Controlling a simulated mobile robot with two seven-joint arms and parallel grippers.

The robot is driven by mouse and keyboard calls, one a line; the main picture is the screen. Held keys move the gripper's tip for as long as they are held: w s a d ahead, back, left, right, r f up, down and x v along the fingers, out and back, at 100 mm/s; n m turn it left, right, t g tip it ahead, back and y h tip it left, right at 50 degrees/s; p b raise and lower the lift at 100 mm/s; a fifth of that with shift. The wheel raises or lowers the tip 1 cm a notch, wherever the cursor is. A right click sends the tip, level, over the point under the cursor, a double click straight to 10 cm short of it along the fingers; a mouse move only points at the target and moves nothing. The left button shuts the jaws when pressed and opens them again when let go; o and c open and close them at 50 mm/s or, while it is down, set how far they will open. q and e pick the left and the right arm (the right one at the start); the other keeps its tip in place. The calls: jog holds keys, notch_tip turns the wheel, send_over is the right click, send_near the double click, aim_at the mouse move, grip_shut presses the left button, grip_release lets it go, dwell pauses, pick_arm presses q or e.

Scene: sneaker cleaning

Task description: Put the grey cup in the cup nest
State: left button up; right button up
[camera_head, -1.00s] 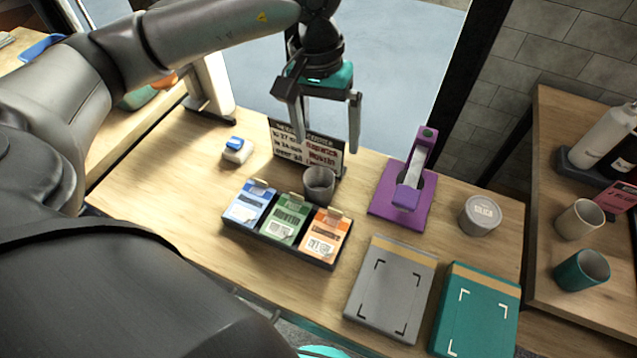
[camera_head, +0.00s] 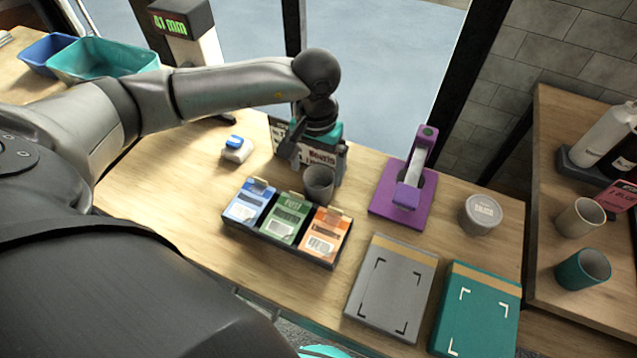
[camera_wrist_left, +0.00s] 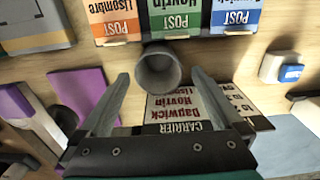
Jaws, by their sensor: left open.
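The grey cup (camera_head: 319,185) stands on the wooden table, between the rack of cards and the carrier sign. In the left wrist view the cup (camera_wrist_left: 158,72) shows its open mouth, beyond and between the two fingertips. My left gripper (camera_head: 317,165) is open and empty, its fingers pointing down toward the cup from the sign's side. In the left wrist view the gripper (camera_wrist_left: 159,75) has a finger on either side of the cup's line, with gaps to both. I cannot identify a cup nest for certain. My right gripper is not in view.
The card rack (camera_head: 280,240) sits directly in front of the cup, and the carrier sign (camera_head: 325,153) behind it. A purple stand (camera_head: 385,208) and a lidded tub (camera_head: 480,214) are to the right. A beige cup (camera_head: 580,218) and teal cup (camera_head: 582,270) stand on the side table.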

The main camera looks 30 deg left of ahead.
aim_at(318, 177)
pick_arm(q)
jog(key=shift+w+d+f, duration=0.1)
jog(key=shift+w+f, duration=0.05)
jog(key=shift+f, duration=1.7)
jog(key=c, duration=1.3)
